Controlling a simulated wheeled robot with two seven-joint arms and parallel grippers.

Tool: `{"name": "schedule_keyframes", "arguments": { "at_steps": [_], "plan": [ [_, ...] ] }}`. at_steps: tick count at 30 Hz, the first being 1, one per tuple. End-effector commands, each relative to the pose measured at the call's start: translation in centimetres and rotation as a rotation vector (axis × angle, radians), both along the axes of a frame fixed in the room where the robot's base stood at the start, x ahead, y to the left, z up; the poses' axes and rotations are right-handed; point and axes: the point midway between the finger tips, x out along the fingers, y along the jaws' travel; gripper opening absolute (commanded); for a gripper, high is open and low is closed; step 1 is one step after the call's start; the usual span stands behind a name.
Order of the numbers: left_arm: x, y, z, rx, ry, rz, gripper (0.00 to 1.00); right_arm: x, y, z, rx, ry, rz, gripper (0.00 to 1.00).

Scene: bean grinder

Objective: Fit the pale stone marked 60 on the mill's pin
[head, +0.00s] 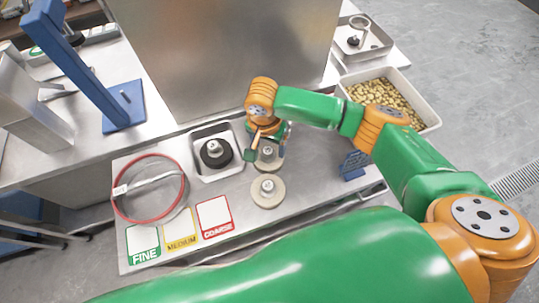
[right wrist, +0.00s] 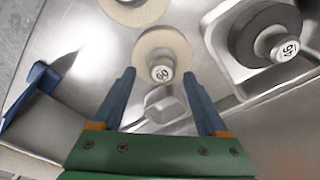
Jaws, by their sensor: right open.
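The pale stone marked 60 (right wrist: 150,42) is a round disc with a metal knob, lying flat on the metal bench. In the head view this stone (head: 268,165) is partly hidden by my right gripper (head: 264,150). In the right wrist view my right gripper (right wrist: 160,76) is open, its two blue fingers apart on either side of the knob; I cannot tell whether they touch the stone. A blue stand (head: 85,75) at the left has a small upright pin (head: 124,95) on its base, bare of any stone. My left gripper is out of view.
A second pale stone (head: 267,192) lies nearer me. A dark stone marked 45 (right wrist: 248,40) sits in a metal tray (head: 232,170). A red hoop (head: 118,207), FINE, MEDIUM and COARSE cards, a blue holder (head: 354,166) and a bean bin (head: 428,112) stand around.

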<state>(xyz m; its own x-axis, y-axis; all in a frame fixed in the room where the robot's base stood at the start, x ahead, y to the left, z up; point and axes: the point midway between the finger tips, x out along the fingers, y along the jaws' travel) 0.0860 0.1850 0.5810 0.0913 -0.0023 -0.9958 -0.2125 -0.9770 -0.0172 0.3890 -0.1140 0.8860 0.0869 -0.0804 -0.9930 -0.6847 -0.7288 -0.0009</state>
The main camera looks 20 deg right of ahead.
Motion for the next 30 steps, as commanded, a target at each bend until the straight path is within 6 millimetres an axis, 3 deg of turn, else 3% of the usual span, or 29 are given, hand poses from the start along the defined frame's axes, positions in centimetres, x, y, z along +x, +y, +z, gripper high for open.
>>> {"name": "schedule_keyframes", "arguments": {
  "at_steps": [3, 9, 11, 18, 30],
  "plan": [
    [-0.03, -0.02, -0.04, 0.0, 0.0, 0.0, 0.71, 0.07, -0.06, -1.45, 0.0, 0.0, 0.003, 0.76],
    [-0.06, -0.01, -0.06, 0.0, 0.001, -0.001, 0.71, 0.12, -0.04, -1.61, 0.001, -0.001, 0.003, 0.76],
    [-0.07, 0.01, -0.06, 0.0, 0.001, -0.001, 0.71, 0.12, -0.04, -1.6, 0.001, -0.001, 0.003, 0.62],
    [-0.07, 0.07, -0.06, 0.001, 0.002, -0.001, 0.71, 0.12, -0.04, -1.58, 0.001, -0.001, 0.003, 0.0],
    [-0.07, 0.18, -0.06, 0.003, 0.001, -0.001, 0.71, 0.12, -0.04, -1.55, 0.001, -0.001, 0.003, 0.0]
  ]
}}
